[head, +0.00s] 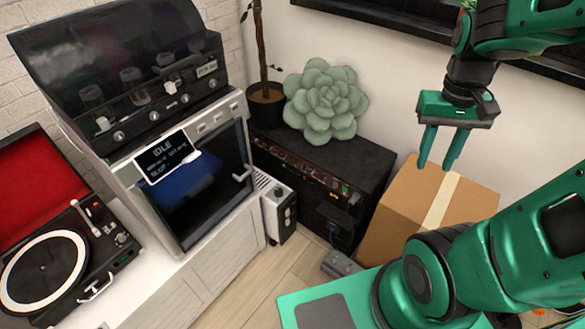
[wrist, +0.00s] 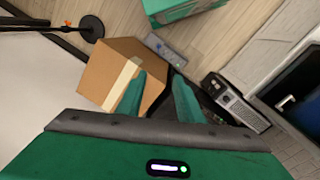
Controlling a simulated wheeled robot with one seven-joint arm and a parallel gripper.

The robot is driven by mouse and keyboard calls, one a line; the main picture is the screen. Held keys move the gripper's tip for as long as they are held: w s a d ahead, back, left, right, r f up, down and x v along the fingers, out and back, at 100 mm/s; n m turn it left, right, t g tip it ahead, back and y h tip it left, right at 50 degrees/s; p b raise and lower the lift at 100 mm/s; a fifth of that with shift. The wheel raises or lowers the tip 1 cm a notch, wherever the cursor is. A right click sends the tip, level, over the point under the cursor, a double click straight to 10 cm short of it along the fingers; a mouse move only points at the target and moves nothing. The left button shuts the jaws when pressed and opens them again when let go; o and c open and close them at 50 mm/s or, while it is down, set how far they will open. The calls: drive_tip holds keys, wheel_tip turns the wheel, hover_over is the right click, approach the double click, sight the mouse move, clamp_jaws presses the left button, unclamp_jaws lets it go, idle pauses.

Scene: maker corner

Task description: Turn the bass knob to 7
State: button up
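A black amplifier (head: 350,152) stands against the wall in the head view. A row of small knobs (head: 300,169) runs along its upper front panel. The knobs are too small to read, so I cannot tell which is the bass knob or its setting. My gripper (head: 437,167) is open and empty, above and to the right of the amplifier in the picture, with its fingers pointing down. In the wrist view, my gripper (wrist: 159,80) shows its two fingers apart with nothing between them. The gripper body hides most of the amplifier there.
A cardboard box (head: 405,205) stands right of the amplifier. A green succulent (head: 325,103) and a potted plant (head: 266,104) sit on or behind it. A white-and-grey unit (head: 279,212) and a grey pedal (head: 341,264) are in front. A display machine (head: 195,200) and turntable (head: 55,270) are left.

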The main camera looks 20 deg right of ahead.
drive_tip(key=w+f+n+g+h, duration=0.1)
drive_tip(key=w+f+n+h, duration=0.1)
drive_tip(key=w+f, duration=0.35)
drive_tip(key=w+f+n+h, duration=0.1)
drive_tip(key=w+f+h, duration=0.15)
drive_tip(key=w, duration=0.65)
drive_tip(key=n+t+h, duration=0.5)
drive_tip(key=n+t, duration=0.9)
drive_tip(key=n, duration=0.5)
approach(294, 164)
drive_tip(key=shift+y, duration=0.35)
drive_tip(key=x, duration=0.8)
drive_tip(key=shift+d, duration=0.1)
drive_tip(key=shift+s, duration=0.1)
clamp_jaws()
